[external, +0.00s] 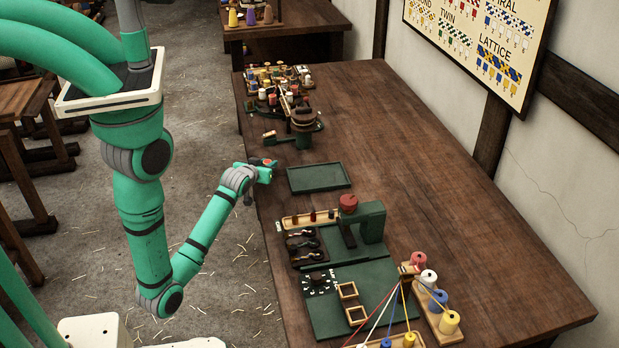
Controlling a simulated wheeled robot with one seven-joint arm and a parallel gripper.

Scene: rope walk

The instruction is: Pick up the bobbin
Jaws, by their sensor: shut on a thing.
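My gripper (268,167) is at the left edge of the long wooden table, just left of the empty dark green tray (318,178). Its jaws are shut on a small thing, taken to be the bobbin. The held thing is too small and too hidden by the jaws for its shape or colour to be clear. I cannot tell whether it is clear of the table top. A wooden rack (290,223) with several small dark red and brown pieces lies nearer along the same edge.
A green press with a red knob (348,204) stands beyond the rack, with a green board (358,300) in front. Coloured spools, one yellow (449,322), stand on a wooden stand at the near right with threads stretched. A dark round device (303,118) stands behind the tray. The table's right side is clear.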

